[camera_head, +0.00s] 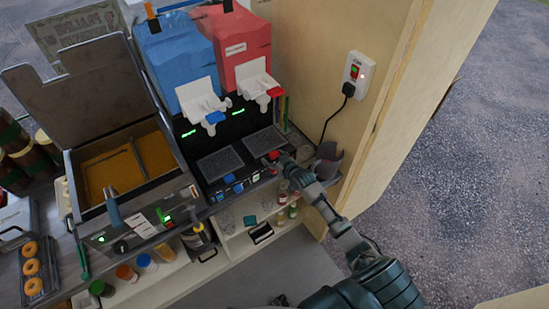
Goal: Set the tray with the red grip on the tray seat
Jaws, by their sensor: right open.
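The slush machine has a blue tank (177,50) and a red tank (237,38) above a black base. Two dark grated trays lie side by side under the spouts, a left tray (219,163) and a right tray (265,143). A small red grip (273,155) shows at the front edge of the right tray. My right gripper (284,160) is open, with its fingertips right at this red grip. I cannot tell whether they touch it. The tray seat is not clearly distinguishable from the base beneath the trays. My left gripper is out of view.
A fryer (127,170) with its lid raised stands left of the machine. A wall socket (355,70) with a hanging cable is on the wooden wall at right. A dark grey object (327,160) stands near my right wrist. Bottles (283,193) sit on a shelf below.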

